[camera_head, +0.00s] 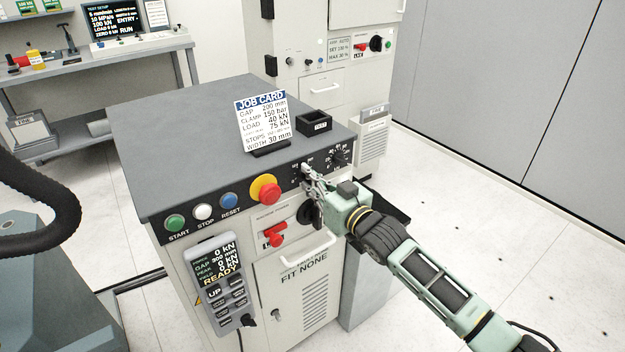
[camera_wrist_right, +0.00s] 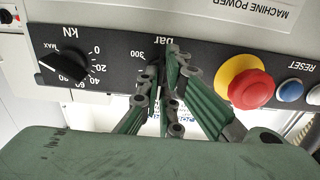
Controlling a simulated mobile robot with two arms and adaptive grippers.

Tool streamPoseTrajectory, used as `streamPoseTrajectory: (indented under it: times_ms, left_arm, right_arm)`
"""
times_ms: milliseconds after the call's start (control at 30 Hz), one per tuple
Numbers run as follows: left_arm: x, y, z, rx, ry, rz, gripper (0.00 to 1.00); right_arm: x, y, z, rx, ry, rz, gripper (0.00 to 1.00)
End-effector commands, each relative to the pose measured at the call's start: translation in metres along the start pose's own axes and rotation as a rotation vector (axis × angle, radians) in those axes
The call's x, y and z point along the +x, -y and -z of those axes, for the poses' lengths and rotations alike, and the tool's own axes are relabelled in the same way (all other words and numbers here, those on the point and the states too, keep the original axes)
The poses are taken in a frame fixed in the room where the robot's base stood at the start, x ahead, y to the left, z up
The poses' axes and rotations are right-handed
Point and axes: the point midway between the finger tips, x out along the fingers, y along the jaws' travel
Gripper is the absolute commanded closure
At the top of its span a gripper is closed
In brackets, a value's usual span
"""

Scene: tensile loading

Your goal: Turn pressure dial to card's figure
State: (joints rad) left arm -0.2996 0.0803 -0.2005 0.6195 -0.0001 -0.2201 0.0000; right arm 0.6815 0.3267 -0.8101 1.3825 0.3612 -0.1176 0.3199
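The pressure dial, marked "bar" (camera_wrist_right: 172,48), is on the black front strip of the console, and its knob is mostly hidden by my fingers. My right gripper (camera_head: 308,174) is at this dial, its fingers drawn close together around the knob; it also shows in the right wrist view (camera_wrist_right: 168,72). The "300" mark shows beside the fingers, but the pointer cannot be read. The job card (camera_head: 262,122) stands upright on the console top and reads "CLAMP 150 bar". My left gripper is not in view.
The kN dial (camera_head: 340,155) sits right of the pressure dial. A red and yellow emergency stop (camera_head: 265,190) is to its left, beyond which are blue, white and green buttons. A red switch (camera_head: 275,236) and a handle (camera_head: 308,246) lie below. A black tray (camera_head: 314,122) is on top.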

Motion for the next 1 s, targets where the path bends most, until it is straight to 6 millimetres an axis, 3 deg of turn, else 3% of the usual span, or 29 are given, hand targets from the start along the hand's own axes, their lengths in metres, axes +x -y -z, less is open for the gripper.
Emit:
streamPoseTrajectory:
  times_ms: [67,100,167,567,667,1000]
  left_arm:
    - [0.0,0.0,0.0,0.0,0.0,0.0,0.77]
    - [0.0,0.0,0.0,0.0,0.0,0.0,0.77]
    - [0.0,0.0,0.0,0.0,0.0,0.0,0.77]
    - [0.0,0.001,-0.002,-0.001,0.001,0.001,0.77]
    - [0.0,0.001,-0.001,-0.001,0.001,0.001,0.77]
    - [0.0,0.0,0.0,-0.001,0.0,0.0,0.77]
  right_arm:
    - [0.0,0.0,0.0,0.0,0.001,-0.001,1.0]
    - [0.0,0.0,-0.001,0.0,0.001,-0.001,0.92]
    - [0.0,0.0,0.0,0.001,0.001,0.0,0.88]
    - [-0.006,0.0,-0.001,0.001,0.001,-0.001,0.88]
    - [-0.019,-0.001,-0.002,0.002,0.002,-0.001,0.88]
    - [-0.089,-0.001,-0.002,0.0,0.003,-0.001,0.88]
